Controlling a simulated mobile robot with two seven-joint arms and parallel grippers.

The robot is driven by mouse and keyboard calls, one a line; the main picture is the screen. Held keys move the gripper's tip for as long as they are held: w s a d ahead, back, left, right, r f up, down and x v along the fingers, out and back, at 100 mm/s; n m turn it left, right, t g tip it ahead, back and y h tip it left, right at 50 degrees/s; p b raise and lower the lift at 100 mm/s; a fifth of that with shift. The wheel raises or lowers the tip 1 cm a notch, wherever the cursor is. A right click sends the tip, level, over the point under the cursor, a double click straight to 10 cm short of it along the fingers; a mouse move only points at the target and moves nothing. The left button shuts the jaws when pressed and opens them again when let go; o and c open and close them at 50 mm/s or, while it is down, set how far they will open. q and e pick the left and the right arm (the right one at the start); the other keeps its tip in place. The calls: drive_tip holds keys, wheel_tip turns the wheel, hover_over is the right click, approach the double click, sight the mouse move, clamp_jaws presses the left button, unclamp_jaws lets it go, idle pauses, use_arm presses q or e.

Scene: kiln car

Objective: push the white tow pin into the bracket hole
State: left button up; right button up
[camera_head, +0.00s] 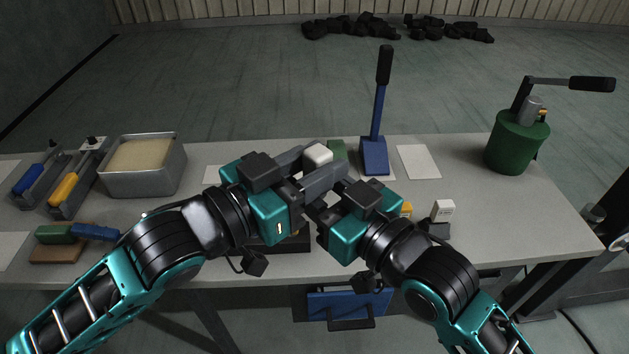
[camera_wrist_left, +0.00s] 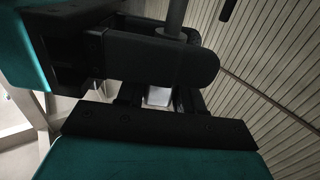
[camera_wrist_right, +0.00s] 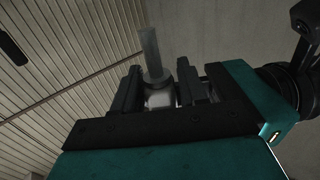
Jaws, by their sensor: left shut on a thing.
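The white tow pin (camera_head: 318,155) shows as a white block near the middle, above the table. My left gripper (camera_head: 314,174) is shut on it. In the right wrist view a grey rod with a collar (camera_wrist_right: 151,55) stands out above a white part (camera_wrist_right: 160,98). In the left wrist view a small white patch (camera_wrist_left: 158,96) shows between dark fingers, with a black finger across the view. My right gripper (camera_head: 319,206) is just below and beside the left one; its opening is unclear. A dark block (camera_head: 293,244) on the table is mostly hidden by my grippers; I cannot make out the bracket hole.
The grey table holds a metal tray (camera_head: 183,165) with tan filling, blue and yellow tools at left, and a blue-based lever (camera_head: 374,155) behind my grippers. A green crank canister (camera_head: 515,143) stands at right. A small white-topped block (camera_head: 443,210) sits near my right arm.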

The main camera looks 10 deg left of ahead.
drive_tip(key=shift+s+a, duration=0.1)
drive_tip(key=c, duration=0.6)
use_arm(q)
drive_tip(key=o, duration=1.2)
drive_tip(key=shift+r, duration=0.1)
